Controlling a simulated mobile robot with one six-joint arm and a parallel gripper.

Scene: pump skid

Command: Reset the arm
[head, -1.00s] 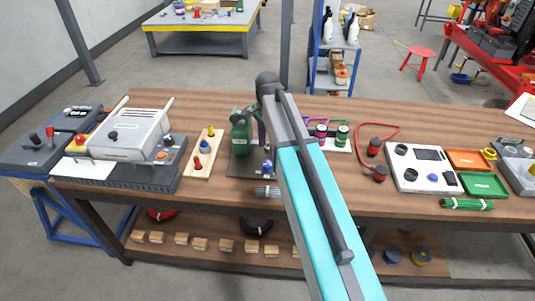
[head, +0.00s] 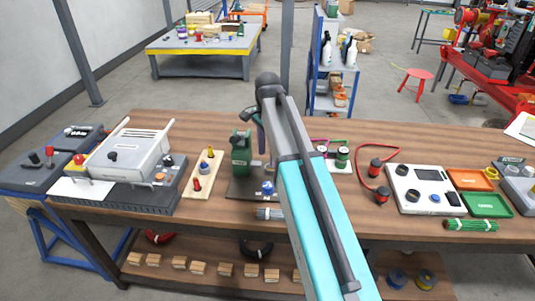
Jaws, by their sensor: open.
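My arm, with a turquoise link and a grey joint at its top, reaches up from the bottom edge across the middle of the head view. The arm's joint is in front of the bench. My gripper cannot be made out in this view; it is hidden or outside it. Behind the arm, a green pump-like device (head: 241,152) stands upright on a dark base plate on the wooden bench (head: 330,213). My arm covers part of the bench just right of this device.
A grey machine (head: 122,152) and a board with coloured knobs (head: 203,172) stand left. A white panel (head: 424,189), an orange tray (head: 470,179), a green tray (head: 487,205) and a red cable (head: 376,150) lie right. A blue shelf (head: 335,65) stands behind.

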